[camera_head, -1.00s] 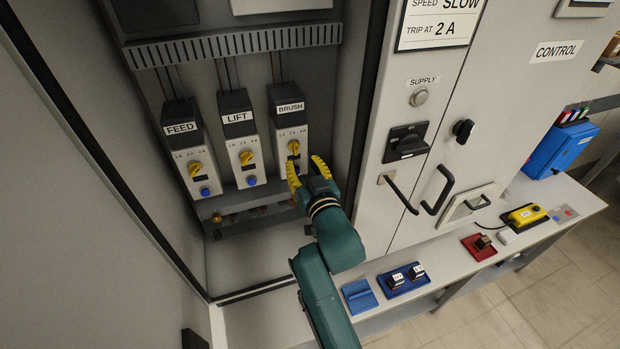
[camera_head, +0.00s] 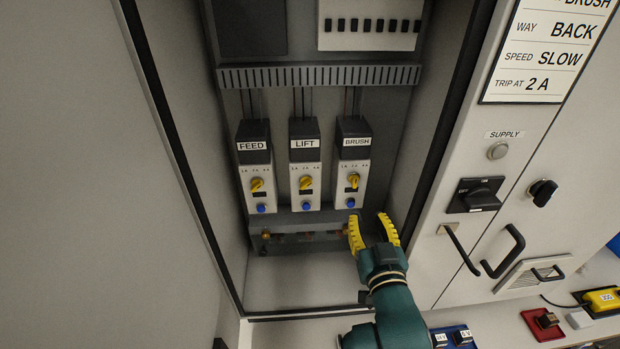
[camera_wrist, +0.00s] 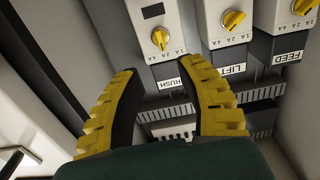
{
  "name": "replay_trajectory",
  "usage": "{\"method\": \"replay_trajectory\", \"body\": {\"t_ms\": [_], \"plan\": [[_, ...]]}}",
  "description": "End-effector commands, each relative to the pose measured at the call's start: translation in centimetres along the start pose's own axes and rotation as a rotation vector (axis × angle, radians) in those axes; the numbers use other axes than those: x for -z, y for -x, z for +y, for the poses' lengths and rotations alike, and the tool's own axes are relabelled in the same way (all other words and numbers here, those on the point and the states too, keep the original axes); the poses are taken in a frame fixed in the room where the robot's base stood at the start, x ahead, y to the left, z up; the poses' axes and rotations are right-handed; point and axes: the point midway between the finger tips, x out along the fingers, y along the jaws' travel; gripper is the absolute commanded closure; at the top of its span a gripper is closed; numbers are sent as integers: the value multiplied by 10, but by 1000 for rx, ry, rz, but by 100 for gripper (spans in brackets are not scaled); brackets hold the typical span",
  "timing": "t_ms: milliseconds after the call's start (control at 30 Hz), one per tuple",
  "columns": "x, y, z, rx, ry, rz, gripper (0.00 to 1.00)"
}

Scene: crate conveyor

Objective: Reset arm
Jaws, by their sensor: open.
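My gripper (camera_head: 372,235) is open and empty, with yellow ridged fingers. In the head view it is in front of the cabinet, just below and right of the BRUSH unit (camera_head: 352,165), apart from it. The BRUSH unit has a yellow knob (camera_head: 353,181) and a blue button (camera_head: 350,203). In the wrist view the fingers (camera_wrist: 165,95) spread apart, with the BRUSH unit's yellow knob (camera_wrist: 160,38) beyond them. The LIFT unit (camera_head: 305,165) and FEED unit (camera_head: 256,167) stand to its left, each with a yellow knob and blue button.
The cabinet's right door carries a black supply switch (camera_head: 476,194), a handle (camera_head: 503,250) and a sign (camera_head: 545,50). A bench at lower right holds a red tray (camera_head: 541,324), a blue tray (camera_head: 453,338) and a yellow box (camera_head: 603,299). The floor of the cabinet (camera_head: 300,283) is clear.

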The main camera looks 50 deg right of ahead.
Motion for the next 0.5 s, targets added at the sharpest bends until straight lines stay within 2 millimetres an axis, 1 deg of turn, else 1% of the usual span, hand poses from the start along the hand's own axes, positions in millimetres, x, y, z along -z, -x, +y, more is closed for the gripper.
{"method": "replay_trajectory", "body": {"t_ms": [267,367,500], "plan": [[0,-3,0,0,0,0,62],[1,-13,0,-1,-1,1,62],[2,-40,0,-1,-1,2,62]]}}
